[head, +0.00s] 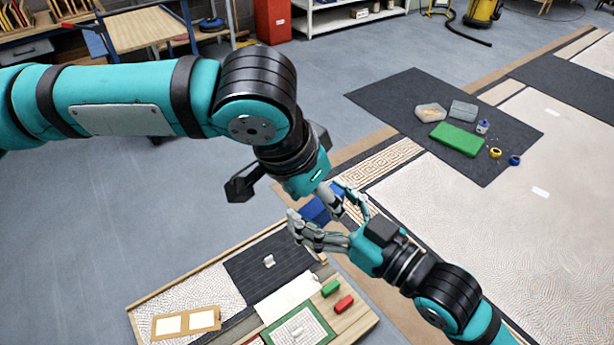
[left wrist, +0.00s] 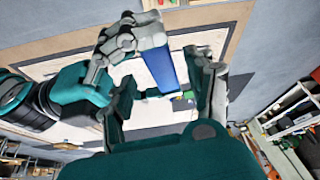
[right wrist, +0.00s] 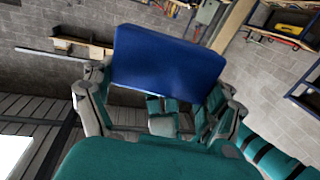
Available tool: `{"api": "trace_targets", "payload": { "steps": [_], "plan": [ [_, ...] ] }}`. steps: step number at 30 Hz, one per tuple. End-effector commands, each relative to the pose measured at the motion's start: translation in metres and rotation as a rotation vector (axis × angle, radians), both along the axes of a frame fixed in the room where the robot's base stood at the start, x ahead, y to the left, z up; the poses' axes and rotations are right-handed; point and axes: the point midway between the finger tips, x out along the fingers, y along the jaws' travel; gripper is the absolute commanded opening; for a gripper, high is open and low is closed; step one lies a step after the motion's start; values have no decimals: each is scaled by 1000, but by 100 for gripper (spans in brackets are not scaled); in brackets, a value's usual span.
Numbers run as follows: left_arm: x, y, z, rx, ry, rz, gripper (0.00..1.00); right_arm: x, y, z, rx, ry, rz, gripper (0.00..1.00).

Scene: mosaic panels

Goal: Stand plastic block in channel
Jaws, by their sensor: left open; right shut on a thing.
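A blue plastic block (head: 316,211) is held in the air above the near board, between my two hands. My right gripper (head: 320,236) is shut on it. In the right wrist view the broad face of the block (right wrist: 168,62) spans the space between the fingertips (right wrist: 160,95). My left gripper (head: 345,198) is open, close beside the block. In the left wrist view the block (left wrist: 160,68) shows beyond and between its open fingers (left wrist: 165,80). I cannot tell whether they touch it. I cannot clearly pick out the channel.
A panel board (head: 142,312) below has a dark ribbed area (head: 250,278) with a small white piece (head: 269,261). A dark mat (head: 395,95) farther off holds a green slab (head: 457,139) and containers.

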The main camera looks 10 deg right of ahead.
Motion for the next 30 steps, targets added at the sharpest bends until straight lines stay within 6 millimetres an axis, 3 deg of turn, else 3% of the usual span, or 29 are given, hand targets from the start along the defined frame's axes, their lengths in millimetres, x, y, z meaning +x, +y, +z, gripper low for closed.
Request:
{"api": "trace_targets", "payload": {
  "steps": [7, 19, 30],
  "plan": [
    [8, -9, -28, 0, 0, 1, 56, 0, 0, 0, 1, -1, 0, 53],
    [9, -11, -35, -2, 0, 1, 56, 0, 0, 0, 1, -1, 0, 53],
    [9, -12, -35, -2, 0, -2, 7, 0, 0, 0, 1, -1, 0, 53]
  ]
}}
